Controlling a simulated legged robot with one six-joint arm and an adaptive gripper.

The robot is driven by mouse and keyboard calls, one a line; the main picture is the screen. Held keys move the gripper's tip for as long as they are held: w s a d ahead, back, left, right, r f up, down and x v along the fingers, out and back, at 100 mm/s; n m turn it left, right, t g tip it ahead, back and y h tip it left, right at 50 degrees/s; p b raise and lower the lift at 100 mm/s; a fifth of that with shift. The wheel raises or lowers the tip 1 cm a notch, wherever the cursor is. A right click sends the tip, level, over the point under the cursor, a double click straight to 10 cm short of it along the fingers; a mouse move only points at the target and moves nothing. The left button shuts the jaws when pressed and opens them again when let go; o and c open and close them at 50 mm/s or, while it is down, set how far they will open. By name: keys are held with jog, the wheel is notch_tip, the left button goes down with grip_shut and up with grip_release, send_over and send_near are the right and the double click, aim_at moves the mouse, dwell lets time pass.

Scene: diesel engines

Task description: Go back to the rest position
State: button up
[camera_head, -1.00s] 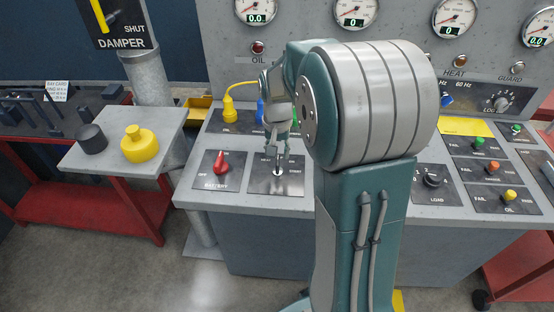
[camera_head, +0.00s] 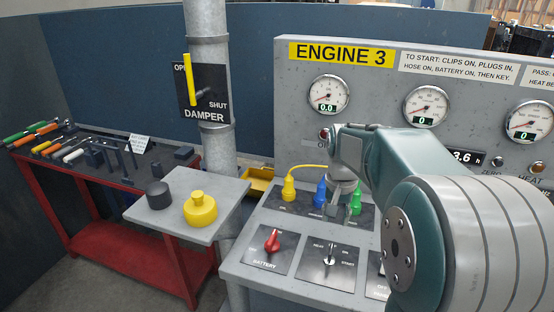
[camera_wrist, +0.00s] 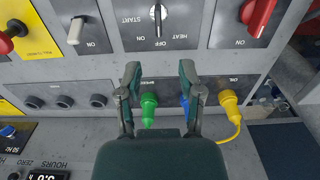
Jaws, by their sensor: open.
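My gripper (camera_head: 343,207) is over the engine console, near the colored plugs. In the wrist view my gripper (camera_wrist: 159,75) has its two fingers apart, with nothing held between them. A green plug (camera_wrist: 149,105) shows between the fingers, lower down on the panel; whether it touches them I cannot tell. A blue plug (camera_head: 320,192) is partly behind the gripper in the head view, and a yellow plug (camera_head: 289,188) is to its left. The key switch (camera_head: 330,258) stands below the gripper in the head view, clear of the fingers. My arm covers the right part of the console.
The red battery knob (camera_head: 271,241) is left of the key switch. A side shelf (camera_head: 160,215) holds a yellow cap (camera_head: 200,209) and a black cap (camera_head: 158,194). The damper post (camera_head: 209,90) and a red tool bench (camera_head: 130,255) stand left. The gauge panel (camera_head: 300,145) rises behind.

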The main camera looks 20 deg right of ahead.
jog(key=s+a+r+n+t, duration=0.2)
jog(key=s+a, duration=0.4)
jog(key=s, duration=0.3)
jog(key=s+a+r+n+t, duration=0.1)
jog(key=s+a+n+t, duration=0.2)
jog(key=s+a, duration=0.3)
jog(key=s+n, duration=0.1)
jog(key=s, duration=0.3)
jog(key=shift+a+r+n+t, duration=0.25)
jog(key=shift+r+n+t, duration=0.05)
jog(key=shift+r+n, duration=0.1)
jog(key=shift+s, duration=0.1)
dwell(0.8)
